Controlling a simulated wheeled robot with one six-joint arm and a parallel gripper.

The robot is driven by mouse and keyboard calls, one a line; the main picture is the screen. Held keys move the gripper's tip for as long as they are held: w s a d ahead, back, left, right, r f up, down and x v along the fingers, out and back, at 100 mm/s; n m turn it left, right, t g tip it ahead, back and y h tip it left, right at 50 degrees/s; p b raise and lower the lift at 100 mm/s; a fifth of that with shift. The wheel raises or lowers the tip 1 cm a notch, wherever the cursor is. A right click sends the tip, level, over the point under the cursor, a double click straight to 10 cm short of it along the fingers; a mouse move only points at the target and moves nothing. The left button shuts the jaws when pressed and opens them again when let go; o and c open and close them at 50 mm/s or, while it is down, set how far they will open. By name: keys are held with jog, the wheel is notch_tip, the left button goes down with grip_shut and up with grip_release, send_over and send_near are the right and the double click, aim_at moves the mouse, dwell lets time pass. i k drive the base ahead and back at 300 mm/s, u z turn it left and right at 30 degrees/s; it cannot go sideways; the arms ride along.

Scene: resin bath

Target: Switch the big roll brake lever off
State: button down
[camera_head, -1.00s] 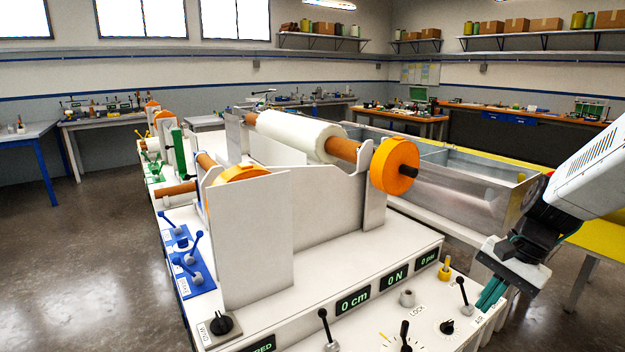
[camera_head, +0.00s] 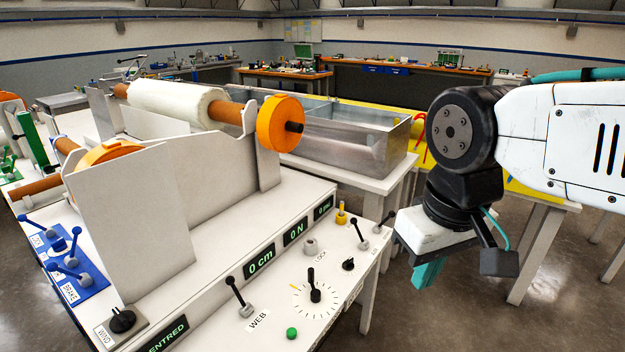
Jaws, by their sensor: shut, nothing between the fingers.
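A blue panel (camera_head: 70,272) at the left end of the white machine carries small blue levers with ball knobs. The lower lever (camera_head: 68,268) stands beside a label (camera_head: 69,292) that seems to read BRAKE. The upper lever (camera_head: 57,243) sits by another label, too small to read surely. Their exact on or off positions I cannot tell. The big white roll (camera_head: 178,104) lies on its orange-ended shaft at the back. My gripper (camera_head: 427,274), with teal fingers, is shut and empty. It hangs in the air right of the machine, far from the blue panel.
An upright white plate (camera_head: 130,225) stands right of the blue panel. A WIND knob (camera_head: 122,319) is in front. The front console holds a WEB lever (camera_head: 238,295), a dial (camera_head: 315,294) and a green button (camera_head: 292,333). A metal bath (camera_head: 350,146) stands behind. Open floor lies right.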

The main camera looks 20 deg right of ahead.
aim_at(392, 214)
jog(key=z, duration=0.7)
